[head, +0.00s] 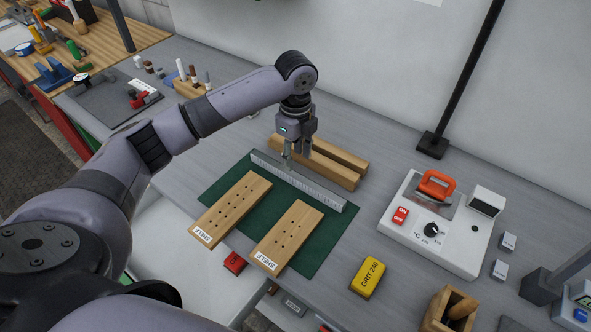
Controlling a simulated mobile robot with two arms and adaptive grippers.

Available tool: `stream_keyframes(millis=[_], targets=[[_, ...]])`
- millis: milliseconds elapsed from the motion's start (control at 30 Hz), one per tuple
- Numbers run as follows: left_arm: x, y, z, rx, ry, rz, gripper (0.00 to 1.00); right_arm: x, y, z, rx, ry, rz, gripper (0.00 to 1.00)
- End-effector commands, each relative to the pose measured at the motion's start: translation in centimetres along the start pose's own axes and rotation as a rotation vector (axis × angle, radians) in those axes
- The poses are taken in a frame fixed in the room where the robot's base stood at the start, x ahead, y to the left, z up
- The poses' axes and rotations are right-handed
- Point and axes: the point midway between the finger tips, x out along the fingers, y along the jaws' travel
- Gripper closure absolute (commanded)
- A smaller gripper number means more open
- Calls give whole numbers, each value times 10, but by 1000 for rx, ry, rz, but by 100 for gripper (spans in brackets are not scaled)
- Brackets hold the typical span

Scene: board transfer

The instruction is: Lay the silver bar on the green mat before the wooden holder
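The silver bar (318,192) is long and thin and lies along the back part of the green mat (322,250), just in front of the wooden holder (340,166). The holder has two parallel wooden rails. My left gripper (297,156) points down over the bar, left of its middle. Its fingers look spread apart, one at the bar's near side and one toward the holder. The fingers hide a little of the bar and holder. Whether a finger touches the bar is hard to tell. My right gripper is not in view.
Two drilled wooden boards with labels, a left one (238,203) and a right one (293,230), lie on the mat. A block with upright tools (190,86) is at the back left.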

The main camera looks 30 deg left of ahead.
Motion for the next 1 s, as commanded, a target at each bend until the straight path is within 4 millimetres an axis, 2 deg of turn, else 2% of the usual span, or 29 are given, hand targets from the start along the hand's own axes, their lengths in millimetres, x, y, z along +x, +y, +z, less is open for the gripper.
stream_keyframes(millis=[100, 300, 833, 933, 1000], targets=[[-20, -1, 0, 0, 0, -2, 62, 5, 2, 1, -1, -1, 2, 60], [-37, 0, 0, 1, 1, 0, 62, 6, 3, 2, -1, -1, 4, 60], [-39, 0, 0, 1, 1, 1, 62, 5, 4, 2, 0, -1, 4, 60], [-49, 0, 0, 0, 1, 0, 62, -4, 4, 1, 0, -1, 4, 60], [-64, 0, 0, 0, 1, 0, 62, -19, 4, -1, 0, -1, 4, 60]])
